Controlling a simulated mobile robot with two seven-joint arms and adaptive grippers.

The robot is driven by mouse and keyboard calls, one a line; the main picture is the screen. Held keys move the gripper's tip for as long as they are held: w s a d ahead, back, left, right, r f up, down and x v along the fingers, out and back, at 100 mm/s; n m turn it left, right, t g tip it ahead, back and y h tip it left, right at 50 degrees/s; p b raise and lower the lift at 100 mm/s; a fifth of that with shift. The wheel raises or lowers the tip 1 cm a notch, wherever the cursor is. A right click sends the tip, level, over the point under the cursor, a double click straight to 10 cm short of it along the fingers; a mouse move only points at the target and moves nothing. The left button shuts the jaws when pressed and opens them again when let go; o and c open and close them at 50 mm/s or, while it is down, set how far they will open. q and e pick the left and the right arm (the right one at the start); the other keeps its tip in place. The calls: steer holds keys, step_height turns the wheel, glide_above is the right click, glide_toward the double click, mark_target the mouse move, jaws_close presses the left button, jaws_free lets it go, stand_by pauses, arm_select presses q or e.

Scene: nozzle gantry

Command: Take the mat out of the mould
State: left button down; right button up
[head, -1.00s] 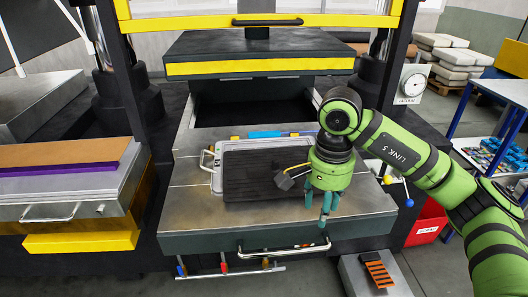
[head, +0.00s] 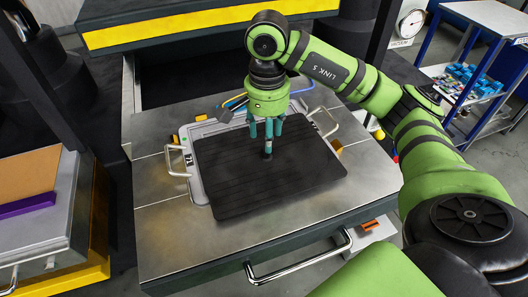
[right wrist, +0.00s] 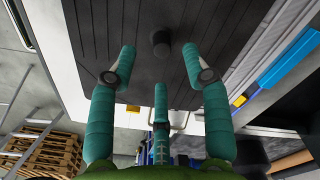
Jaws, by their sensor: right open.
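The dark ribbed mat (head: 240,190) lies over the light grey mould (head: 186,147), whose rim and handles show along the left and back. The mat's front part covers the mould's front rim; I cannot tell whether it is raised. My right gripper (head: 266,138) points down over the mat's back half. It also shows in the right wrist view (right wrist: 159,68), its fingers spread and empty. There a short dark knob (right wrist: 161,43) stands on the mat (right wrist: 100,25) just beyond the fingertips. I cannot tell whether any finger touches the mat. My left gripper is out of view.
The mould is on a steel table (head: 160,230) with a bar handle (head: 298,262) in front. A press plate with a yellow stripe (head: 160,30) hangs behind. A stack with an orange-brown top (head: 25,172) stands left. A shelf of blue parts (head: 465,80) is at right.

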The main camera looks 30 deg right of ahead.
steer(key=shift+s+f, duration=0.15)
steer(key=shift+f, duration=0.15)
steer(key=f+p, duration=0.3)
steer(key=f, duration=0.1)
steer(key=shift+w+f, duration=0.15)
steer(key=shift+w, duration=0.05)
steer(key=shift+f, duration=0.3)
steer(key=c, duration=0.9)
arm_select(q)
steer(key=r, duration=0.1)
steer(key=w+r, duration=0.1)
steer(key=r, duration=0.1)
arm_select(e)
steer(key=shift+w, duration=0.1)
jaws_close()
